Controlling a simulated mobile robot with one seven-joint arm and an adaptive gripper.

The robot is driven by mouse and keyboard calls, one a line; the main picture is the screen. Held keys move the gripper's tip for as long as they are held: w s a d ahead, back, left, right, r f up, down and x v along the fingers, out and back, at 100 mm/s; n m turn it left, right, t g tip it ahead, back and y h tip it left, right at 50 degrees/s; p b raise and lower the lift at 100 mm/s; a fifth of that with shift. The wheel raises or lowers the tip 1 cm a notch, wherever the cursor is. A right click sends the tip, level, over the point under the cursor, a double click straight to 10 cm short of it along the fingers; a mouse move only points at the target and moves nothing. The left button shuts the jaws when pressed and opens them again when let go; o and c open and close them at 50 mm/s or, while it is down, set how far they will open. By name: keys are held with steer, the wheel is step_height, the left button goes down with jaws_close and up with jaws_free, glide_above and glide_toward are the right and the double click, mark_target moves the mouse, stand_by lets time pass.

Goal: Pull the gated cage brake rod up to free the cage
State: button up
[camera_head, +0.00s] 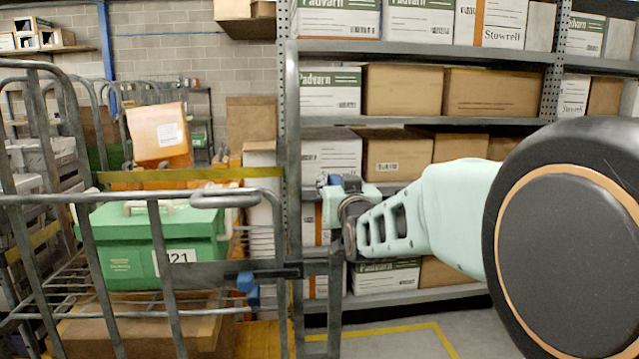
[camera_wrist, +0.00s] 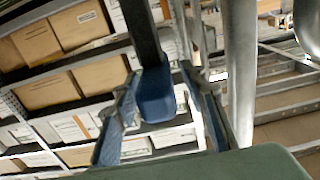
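The gated cage (camera_head: 60,198) stands at the left, with grey tubular bars and a dark cross bar (camera_head: 275,273) near its right post. Blue pieces (camera_head: 245,281) sit at the left end of this bar. In the wrist view a dark rod (camera_wrist: 142,32) comes down from the top and ends in a blue grip (camera_wrist: 157,95); I take it for the brake rod. My gripper (camera_wrist: 160,72) has one finger on each side of the blue grip. I cannot tell whether both fingers touch it. In the head view my gripper (camera_head: 333,190) is beside the cage's right post, partly hidden.
A green crate (camera_head: 130,240) labelled 21 stands in the cage, with cardboard below. An orange box (camera_head: 158,135) is behind it. Racks with cartons (camera_head: 400,90) fill the back. A grey upright tube (camera_wrist: 240,70) stands close right of the grip. Some floor (camera_head: 400,343) is clear.

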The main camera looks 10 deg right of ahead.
step_height(320, 180, up, 10)
stand_by(0.4)
